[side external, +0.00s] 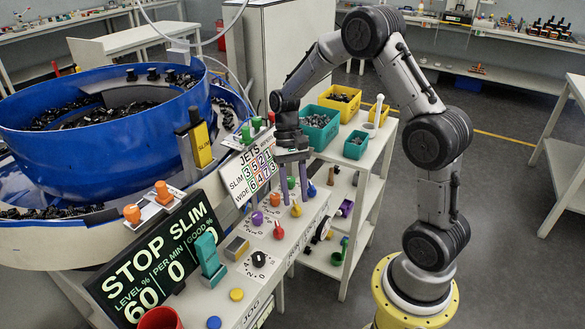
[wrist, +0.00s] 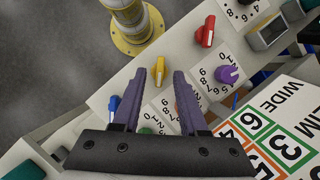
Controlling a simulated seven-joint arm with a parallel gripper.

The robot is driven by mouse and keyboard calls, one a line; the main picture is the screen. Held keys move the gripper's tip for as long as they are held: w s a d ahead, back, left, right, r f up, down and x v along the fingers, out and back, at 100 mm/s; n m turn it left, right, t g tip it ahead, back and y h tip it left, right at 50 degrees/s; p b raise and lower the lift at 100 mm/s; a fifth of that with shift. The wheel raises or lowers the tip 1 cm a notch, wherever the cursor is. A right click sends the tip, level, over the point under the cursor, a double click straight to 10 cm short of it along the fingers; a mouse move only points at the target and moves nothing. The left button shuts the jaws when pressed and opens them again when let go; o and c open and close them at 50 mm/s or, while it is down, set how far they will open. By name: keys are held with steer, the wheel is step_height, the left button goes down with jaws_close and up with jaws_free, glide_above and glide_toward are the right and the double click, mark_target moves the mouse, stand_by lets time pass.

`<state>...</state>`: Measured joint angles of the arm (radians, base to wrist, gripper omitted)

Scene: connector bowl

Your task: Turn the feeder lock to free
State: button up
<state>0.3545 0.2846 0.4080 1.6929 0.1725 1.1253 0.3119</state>
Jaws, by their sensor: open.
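No label reading feeder lock is legible, so I cannot tell which control it is. The panel (side external: 312,216) carries several knobs: a yellow pointer knob (side external: 296,209), a red one (side external: 279,229), and a purple dial (side external: 257,218). The wrist view shows the yellow knob (wrist: 159,71), the red knob (wrist: 207,31) and the purple dial (wrist: 228,74) with a number scale. My gripper (side external: 293,178) points down above the panel, open and empty. In the wrist view the yellow knob appears between the fingertips of my gripper (wrist: 158,77); contact is not visible.
A JETS number board (side external: 250,168) stands close beside my gripper. The blue bowl (side external: 100,125) with dark parts is at left. A STOP SLIM display (side external: 150,262), a teal lever (side external: 208,258) and a black dial (side external: 259,259) are nearer. Teal and yellow bins stand behind.

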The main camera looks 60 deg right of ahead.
steer(key=v, duration=1.3)
steer(key=shift+s, duration=0.15)
steer(key=s+a+r+n+t+h, duration=0.2)
steer(key=s+a+r+n+t, duration=0.15)
steer(key=s+a+r, duration=0.65)
steer(key=s+a+f+n+t, duration=0.1)
steer(key=s+f+n+t, duration=0.1)
steer(key=s, duration=0.3)
steer(key=s+a+f+n+t+h, duration=0.1)
steer(key=s+f+n+t, duration=0.2)
steer(key=s, duration=0.1)
steer(key=shift+s+f, duration=0.2)
steer(key=shift+s, duration=0.2)
